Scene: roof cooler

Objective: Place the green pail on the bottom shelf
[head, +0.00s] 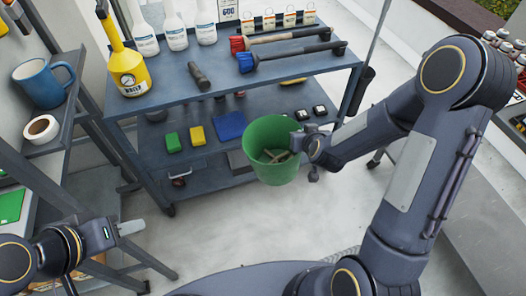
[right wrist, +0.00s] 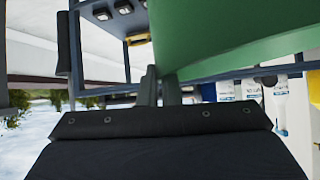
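The green pail (head: 274,135) hangs upright in front of the right part of the shelf cart, with some brownish items inside. My right gripper (head: 301,141) is shut on the pail's right wall near the rim. In the right wrist view the pail (right wrist: 230,35) fills the upper right and its wall runs between the two fingers (right wrist: 160,88). The bottom shelf (head: 215,178) of the cart holds a small dark item with red at its left and a dark flat box; the pail hides part of its right side. My left gripper (head: 130,228) is at lower left, empty, its finger gap unclear.
The top shelf (head: 180,82) carries a yellow bottle (head: 126,68), white bottles and brushes. The middle shelf holds green and yellow sponges and a blue cloth (head: 230,125). A side rack with a blue mug (head: 42,82) stands left. The floor in front is clear.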

